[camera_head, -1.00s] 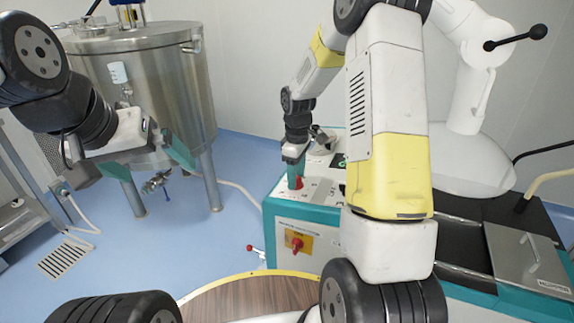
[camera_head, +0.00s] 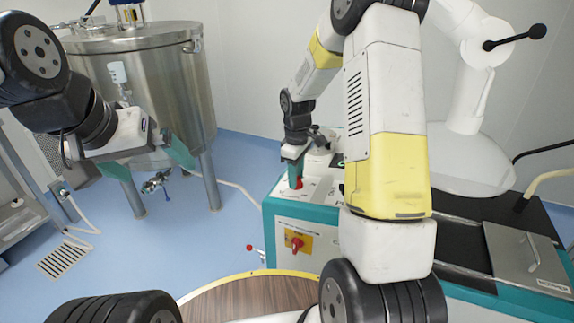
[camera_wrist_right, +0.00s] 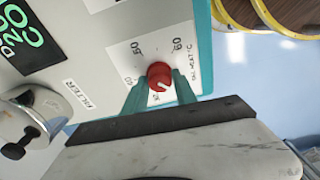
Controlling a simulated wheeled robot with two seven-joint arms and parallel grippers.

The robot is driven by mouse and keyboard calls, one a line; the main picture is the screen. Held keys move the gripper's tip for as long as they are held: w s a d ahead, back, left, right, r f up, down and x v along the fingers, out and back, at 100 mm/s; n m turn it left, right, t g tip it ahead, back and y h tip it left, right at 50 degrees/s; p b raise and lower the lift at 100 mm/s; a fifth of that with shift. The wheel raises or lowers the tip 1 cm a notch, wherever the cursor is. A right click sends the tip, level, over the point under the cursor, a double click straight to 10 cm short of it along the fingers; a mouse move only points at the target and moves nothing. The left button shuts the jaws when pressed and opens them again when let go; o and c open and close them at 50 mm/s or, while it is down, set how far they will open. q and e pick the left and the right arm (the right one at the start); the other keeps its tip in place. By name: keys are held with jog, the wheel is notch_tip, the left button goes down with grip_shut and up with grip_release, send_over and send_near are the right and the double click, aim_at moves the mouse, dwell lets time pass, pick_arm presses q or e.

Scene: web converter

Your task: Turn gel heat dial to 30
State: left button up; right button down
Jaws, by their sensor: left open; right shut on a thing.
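The gel heat dial (camera_wrist_right: 158,76) is a red knob with a white pointer mark on the machine's white panel, in the right wrist view. Printed numbers stand around it, with 50 and 60 readable; the pointer aims toward the lower part of the picture. My right gripper (camera_wrist_right: 156,92) is shut on the dial, a green finger on each side. In the head view the right gripper (camera_head: 294,172) reaches down to the panel, and a little of the red dial (camera_head: 299,184) shows beside it. My left gripper (camera_head: 150,170) is open and empty in front of the steel tank.
A larger red switch on a yellow plate (camera_head: 297,241) is on the machine's front face. A metal fitting (camera_wrist_right: 32,118) and a dark display (camera_wrist_right: 25,38) with green characters are near the dial. The steel tank (camera_head: 170,85) stands at the left. Blue floor lies between.

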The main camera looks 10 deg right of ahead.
jog(key=m, duration=0.3)
jog(key=m+h, duration=0.1)
jog(key=m, duration=0.2)
jog(key=shift+a+m+t, duration=0.1)
jog(key=shift+m+t, duration=0.2)
jog(key=m, duration=0.5)
jog(key=shift+m+h, duration=0.4)
jog(key=c, duration=1)
grip_release()
jog(key=r, duration=0.2)
jog(key=a+r, duration=0.1)
jog(key=r, duration=0.4)
jog(key=shift+s+a+r, duration=0.2)
jog(key=shift+s+r, duration=0.1)
jog(key=shift+r, duration=0.1)
